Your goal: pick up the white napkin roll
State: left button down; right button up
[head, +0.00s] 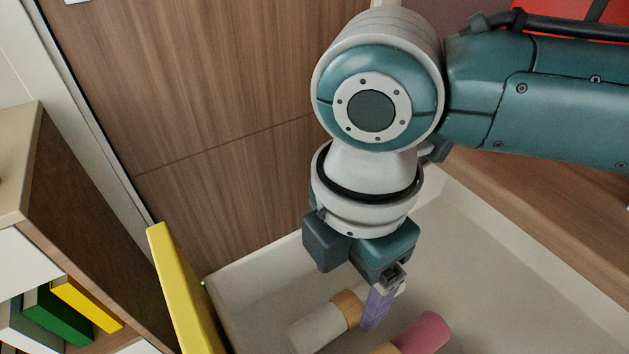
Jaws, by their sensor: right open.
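The white napkin roll (314,329) lies at the bottom of the view on a pale surface, with a wooden-coloured ring (348,308) at its right end. My right gripper (379,307) points down just right of that ring, open. A purple piece shows at its tip, and I cannot tell whether it is a finger or a separate thing. I cannot tell whether the gripper touches the roll; the gap between the fingers is not clear. A pink roll (426,331) lies to the right, its lower end cut off by the frame. My left gripper is out of view.
The rolls lie in a pale, low-walled area (500,290) with free room on its right. A yellow panel (180,290) stands at its left. A shelf with books (60,315) is further left. A wood-grain panel (210,120) rises behind. Something red (575,8) is at top right.

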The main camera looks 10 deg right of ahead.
aim_at(349, 303)
jog(key=f, duration=0.1)
jog(key=f+b, duration=0.1)
jog(key=f, duration=0.2)
jog(key=shift+s+d+f, duration=0.15)
jog(key=shift+s, duration=0.1)
grip_shut()
dwell(0.4)
